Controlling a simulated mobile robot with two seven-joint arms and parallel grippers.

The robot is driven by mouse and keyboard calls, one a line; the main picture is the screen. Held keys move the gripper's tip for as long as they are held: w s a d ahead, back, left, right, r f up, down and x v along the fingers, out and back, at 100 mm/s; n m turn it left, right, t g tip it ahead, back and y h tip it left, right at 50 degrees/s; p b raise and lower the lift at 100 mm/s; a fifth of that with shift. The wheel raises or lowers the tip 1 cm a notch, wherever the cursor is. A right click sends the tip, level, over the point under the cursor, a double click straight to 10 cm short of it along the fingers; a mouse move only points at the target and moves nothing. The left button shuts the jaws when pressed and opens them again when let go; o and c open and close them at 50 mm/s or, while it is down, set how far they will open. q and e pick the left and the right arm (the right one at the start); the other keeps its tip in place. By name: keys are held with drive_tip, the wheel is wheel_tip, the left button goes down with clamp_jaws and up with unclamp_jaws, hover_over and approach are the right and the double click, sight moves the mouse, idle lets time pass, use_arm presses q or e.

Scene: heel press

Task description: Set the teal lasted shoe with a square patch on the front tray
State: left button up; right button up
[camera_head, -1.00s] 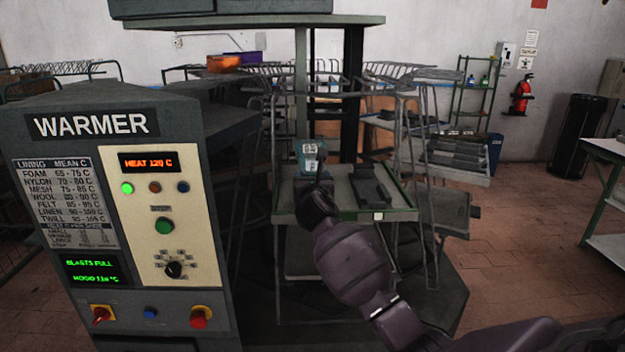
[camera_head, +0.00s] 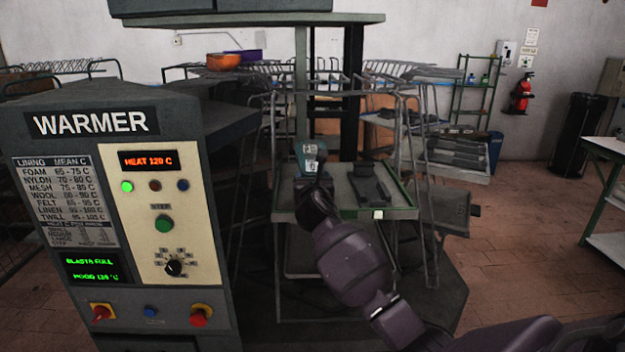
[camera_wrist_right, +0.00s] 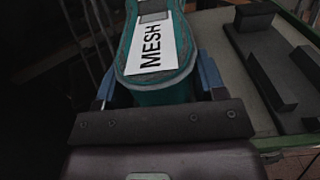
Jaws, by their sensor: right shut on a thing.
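A teal shoe (camera_head: 311,151) is held over the left part of the front tray (camera_head: 345,214), a grey tray with a green rim. I cannot tell whether the shoe touches the tray. In the right wrist view the teal shoe (camera_wrist_right: 165,88) shows its underside end with a white label reading MESH; a grey piece lies beyond the label. My right gripper (camera_head: 314,176) is shut on the shoe; its blue fingers (camera_wrist_right: 157,82) grip both sides of it. I cannot make out a square patch clearly. My left gripper is not in view.
A black holder (camera_head: 371,188) sits on the tray's right half, close beside the shoe; it also shows in the wrist view (camera_wrist_right: 270,55). The WARMER panel (camera_head: 130,215) stands at the left. Wire racks (camera_head: 415,170) stand behind and right of the tray.

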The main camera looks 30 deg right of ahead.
drive_tip(key=shift+f, duration=0.25)
idle(0.4)
drive_tip(key=o, duration=1.6)
drive_tip(key=shift+f, duration=0.25)
drive_tip(key=v, duration=1.1)
